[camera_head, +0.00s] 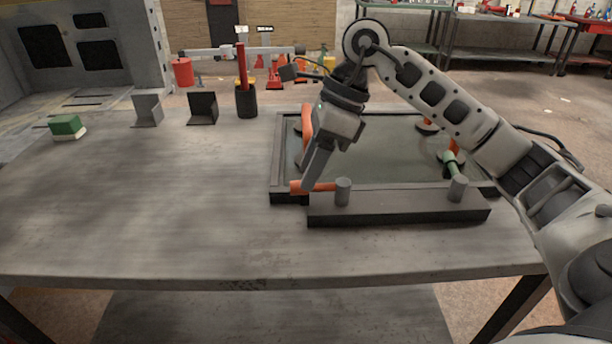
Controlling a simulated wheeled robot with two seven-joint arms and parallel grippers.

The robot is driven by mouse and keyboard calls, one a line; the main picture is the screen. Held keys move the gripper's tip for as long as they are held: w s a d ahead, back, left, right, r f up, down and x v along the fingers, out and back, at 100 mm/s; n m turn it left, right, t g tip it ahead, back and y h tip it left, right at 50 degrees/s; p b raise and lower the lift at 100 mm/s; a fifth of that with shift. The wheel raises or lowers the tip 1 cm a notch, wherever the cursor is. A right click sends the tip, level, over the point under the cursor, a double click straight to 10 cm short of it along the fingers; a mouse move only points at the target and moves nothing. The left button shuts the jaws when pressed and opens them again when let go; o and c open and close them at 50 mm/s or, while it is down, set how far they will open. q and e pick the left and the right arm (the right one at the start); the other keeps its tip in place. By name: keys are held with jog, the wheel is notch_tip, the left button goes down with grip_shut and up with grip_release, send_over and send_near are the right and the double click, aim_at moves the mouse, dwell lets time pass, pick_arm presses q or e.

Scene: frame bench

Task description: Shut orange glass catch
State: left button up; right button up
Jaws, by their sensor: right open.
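The orange catch (316,187) is a short bar reaching left from a grey post (343,191) at the front left of the dark frame (277,165). It lies roughly along the front edge, not pointing back over the glass. The glass pane (385,150) lies in the frame. A green catch (449,161) on the right post (457,188) points back toward the pane. My right gripper (308,183) is open, pointing down, with its fingertips at the orange bar's left part. Whether they touch it is not clear. My left gripper is out of view.
Orange handles with dark pads stand at the pane's left (307,122) and right (427,126). A black cup (246,103), two small stands and a green-and-white block (67,127) sit at the bench's back left. The bench's left and front are clear.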

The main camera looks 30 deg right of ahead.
jog(key=shift+x, duration=1.1)
grip_shut()
